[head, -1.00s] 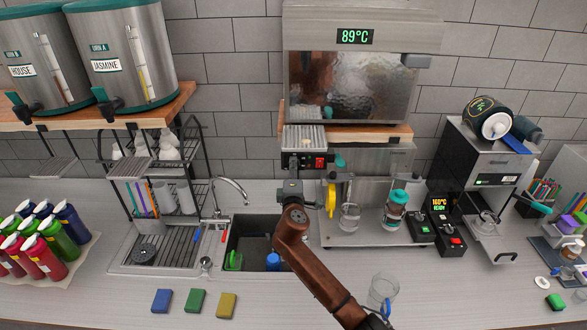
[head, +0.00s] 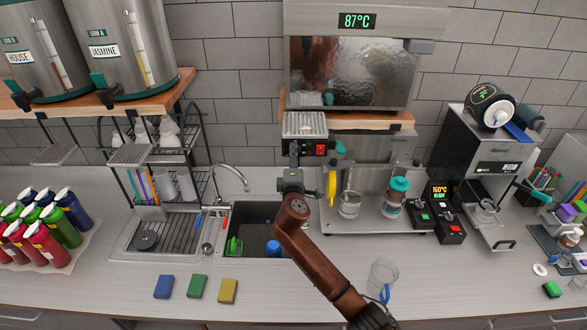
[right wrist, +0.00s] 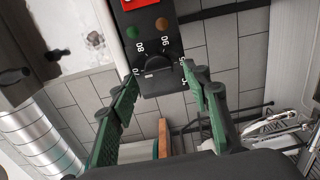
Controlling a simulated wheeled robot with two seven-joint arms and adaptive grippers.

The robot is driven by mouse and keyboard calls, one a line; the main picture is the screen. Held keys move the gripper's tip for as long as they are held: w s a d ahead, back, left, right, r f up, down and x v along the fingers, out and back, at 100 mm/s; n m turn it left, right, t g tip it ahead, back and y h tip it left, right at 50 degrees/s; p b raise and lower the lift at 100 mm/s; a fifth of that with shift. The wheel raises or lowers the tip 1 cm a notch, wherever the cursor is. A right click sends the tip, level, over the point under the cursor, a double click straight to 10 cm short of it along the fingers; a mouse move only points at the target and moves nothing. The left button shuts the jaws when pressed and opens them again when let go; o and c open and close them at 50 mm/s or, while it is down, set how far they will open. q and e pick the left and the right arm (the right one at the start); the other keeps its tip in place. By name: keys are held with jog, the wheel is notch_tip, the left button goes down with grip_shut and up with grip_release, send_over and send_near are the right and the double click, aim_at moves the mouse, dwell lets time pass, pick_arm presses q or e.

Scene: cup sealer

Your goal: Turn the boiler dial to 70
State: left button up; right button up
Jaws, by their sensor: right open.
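The boiler (head: 350,70) is the steel unit on the shelf at the back, with a green display (head: 357,21) reading 87°C. In the right wrist view its black dial (right wrist: 156,66) sits on a dark panel with white numbers around it; 70 appears on the dial's left, with 80 and 90 above. The pointer's exact setting is hard to read. My right gripper (right wrist: 160,74) is open, with its green fingers on either side of the dial; whether they touch it is unclear. In the head view the gripper (head: 293,160) hides the dial. My left gripper is out of view.
A red switch (head: 321,149) sits beside the dial. Below are a yellow-handled tool (head: 332,187), a glass pitcher (head: 349,204) and a teal-lidded cup (head: 396,195). The sink (head: 255,220) is below and left. A clear cup (head: 382,278) stands near my right arm.

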jog(key=s, duration=1.1)
